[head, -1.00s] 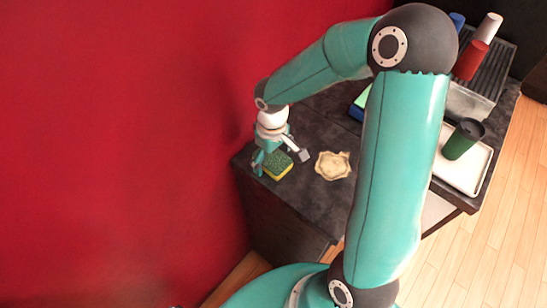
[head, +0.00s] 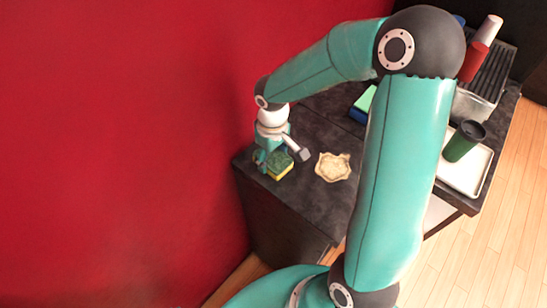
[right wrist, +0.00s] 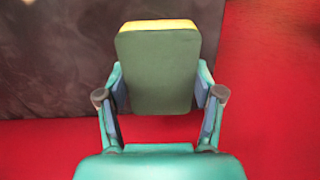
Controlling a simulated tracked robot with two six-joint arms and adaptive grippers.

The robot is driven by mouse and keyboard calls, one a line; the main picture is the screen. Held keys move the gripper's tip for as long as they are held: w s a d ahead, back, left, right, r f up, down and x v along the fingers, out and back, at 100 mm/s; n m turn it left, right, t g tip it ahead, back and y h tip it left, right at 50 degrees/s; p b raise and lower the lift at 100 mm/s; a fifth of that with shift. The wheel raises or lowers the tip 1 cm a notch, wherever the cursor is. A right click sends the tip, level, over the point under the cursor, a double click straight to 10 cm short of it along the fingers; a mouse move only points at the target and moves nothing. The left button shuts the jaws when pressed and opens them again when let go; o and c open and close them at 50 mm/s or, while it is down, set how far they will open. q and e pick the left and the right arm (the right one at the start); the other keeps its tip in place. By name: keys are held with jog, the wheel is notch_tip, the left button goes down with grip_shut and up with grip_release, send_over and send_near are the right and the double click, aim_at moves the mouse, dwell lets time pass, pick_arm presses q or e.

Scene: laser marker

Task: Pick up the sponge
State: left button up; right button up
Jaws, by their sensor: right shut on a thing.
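The sponge (head: 280,165), green on top and yellow below, is at the left end of the dark counter in the head view. My right gripper (head: 276,160) points down over it, with its fingers on either side. In the right wrist view the sponge (right wrist: 158,70) fills the space between the two fingertips of the right gripper (right wrist: 159,98), which is shut on it. Whether the sponge is clear of the counter I cannot tell. My left gripper is not in view.
A cream, wavy-edged dish (head: 333,167) lies right of the sponge on the counter (head: 315,205). A white tray (head: 463,180) with a dark green tumbler (head: 463,142) is farther right. A red wall (head: 120,150) borders the counter's left.

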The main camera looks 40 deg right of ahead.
aim_at(272, 157)
notch_tip(272, 157, up, 19)
jog(key=shift+b, duration=0.4)
